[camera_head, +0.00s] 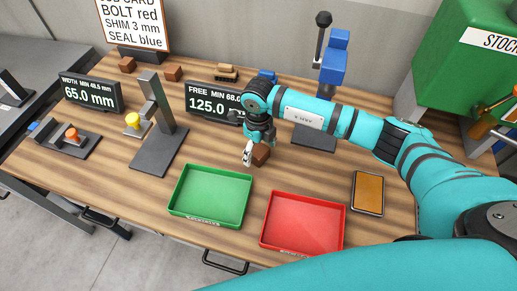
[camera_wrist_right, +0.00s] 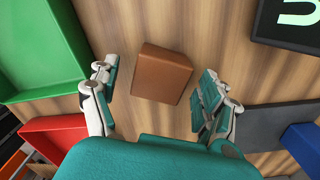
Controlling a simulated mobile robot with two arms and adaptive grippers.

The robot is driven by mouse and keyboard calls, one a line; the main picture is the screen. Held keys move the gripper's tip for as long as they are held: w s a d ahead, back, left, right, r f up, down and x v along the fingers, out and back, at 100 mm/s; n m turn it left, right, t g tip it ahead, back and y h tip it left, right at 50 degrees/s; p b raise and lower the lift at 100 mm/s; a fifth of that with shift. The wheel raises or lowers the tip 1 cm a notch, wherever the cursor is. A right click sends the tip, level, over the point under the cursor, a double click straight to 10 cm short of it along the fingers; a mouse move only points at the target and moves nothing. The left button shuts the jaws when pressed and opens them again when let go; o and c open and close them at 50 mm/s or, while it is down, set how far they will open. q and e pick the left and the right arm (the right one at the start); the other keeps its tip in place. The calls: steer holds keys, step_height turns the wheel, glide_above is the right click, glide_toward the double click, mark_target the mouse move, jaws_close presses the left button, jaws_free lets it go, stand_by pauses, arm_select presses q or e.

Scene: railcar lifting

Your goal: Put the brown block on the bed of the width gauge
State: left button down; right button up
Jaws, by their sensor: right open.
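A brown block (camera_head: 261,154) lies on the wooden table behind the green tray, partly hidden by my right gripper (camera_head: 250,151). In the right wrist view the brown block (camera_wrist_right: 162,73) sits between the two spread fingers of the right gripper (camera_wrist_right: 159,78), with visible gaps on both sides. The gripper is open and points down at the block. The width gauge (camera_head: 77,148) stands at the left end of the table, a dark low fixture with an orange knob and a blue part. Its bed looks empty. Its display (camera_head: 91,93) reads 65.0 mm. My left gripper is not in view.
The green tray (camera_head: 176,205) and red tray (camera_head: 266,235) lie empty at the front. The free-gauge display (camera_head: 207,102) is behind. Two brown blocks (camera_head: 173,74) (camera_head: 127,65) sit at the back.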

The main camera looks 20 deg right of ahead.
steer(key=shift+f, duration=0.7)
steer(key=shift+r, duration=0.1)
steer(key=c, duration=1.5)
